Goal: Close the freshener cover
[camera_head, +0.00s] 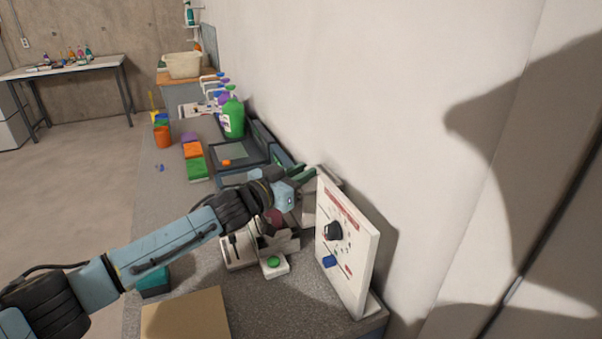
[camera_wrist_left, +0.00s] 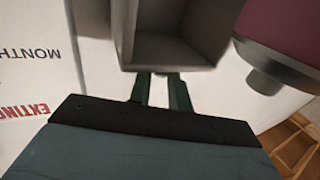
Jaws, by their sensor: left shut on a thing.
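A hollow grey box-like part, which looks like the freshener cover (camera_wrist_left: 175,48), fills the top middle of the left wrist view, its open side facing the camera. My left gripper (camera_wrist_left: 160,88) has its two green fingers close together at the cover's lower edge, shut on it. In the head view my left gripper (camera_head: 304,177) reaches beside the upright white panel (camera_head: 345,240), near its top left edge. There the arm and panel hide most of the cover. A maroon cylinder with a grey neck (camera_wrist_left: 285,45) is beside the cover. My right gripper is not in view.
A small white box with a green button (camera_head: 273,264) sits on the counter below my arm. A green bottle (camera_head: 232,118), sponges (camera_head: 195,160) and a dark tray (camera_head: 235,153) stand farther back. The white wall (camera_head: 400,90) is close on the right.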

